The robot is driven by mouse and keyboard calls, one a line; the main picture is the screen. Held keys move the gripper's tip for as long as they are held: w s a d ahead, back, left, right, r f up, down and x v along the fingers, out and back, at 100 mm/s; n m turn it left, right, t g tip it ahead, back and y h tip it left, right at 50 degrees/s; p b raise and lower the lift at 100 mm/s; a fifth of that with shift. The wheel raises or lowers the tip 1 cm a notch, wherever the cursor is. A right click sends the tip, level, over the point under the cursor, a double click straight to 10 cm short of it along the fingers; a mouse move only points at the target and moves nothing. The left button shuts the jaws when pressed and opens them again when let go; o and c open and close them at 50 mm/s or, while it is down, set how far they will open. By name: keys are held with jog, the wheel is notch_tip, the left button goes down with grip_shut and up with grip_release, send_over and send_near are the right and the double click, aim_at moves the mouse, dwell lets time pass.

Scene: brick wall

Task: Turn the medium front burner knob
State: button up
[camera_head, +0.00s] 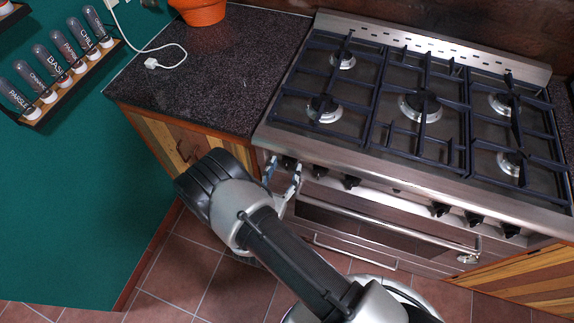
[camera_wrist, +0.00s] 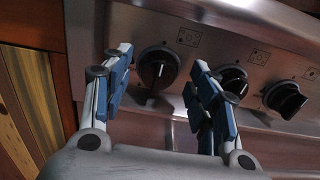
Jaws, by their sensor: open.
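The stove (camera_head: 330,150) has a steel front panel with black knobs, in a left group and a right group. In the wrist view, the leftmost knob (camera_wrist: 158,70) lies between the two blue-padded fingers of my gripper (camera_wrist: 162,62). The gripper is open, with a gap to the knob on both sides; depth is unclear. A second knob (camera_wrist: 236,78) is partly hidden behind the right finger, and a third knob (camera_wrist: 287,100) is further right. In the head view my gripper (camera_head: 284,166) is at the panel's left end. The burner labels are too small to read.
An oven handle (camera_head: 390,225) runs below the knobs. The dark countertop (camera_head: 215,75) over a wooden cabinet (camera_head: 180,140) adjoins the stove on the left. An orange pot (camera_head: 203,12) and a white cable (camera_head: 152,62) lie on it. Tiled floor (camera_head: 180,255) is below.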

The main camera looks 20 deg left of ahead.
jog(key=shift+w, duration=1.25)
jog(key=shift+c, duration=0.4)
jog(key=shift+d, duration=0.1)
jog(key=c, duration=0.9)
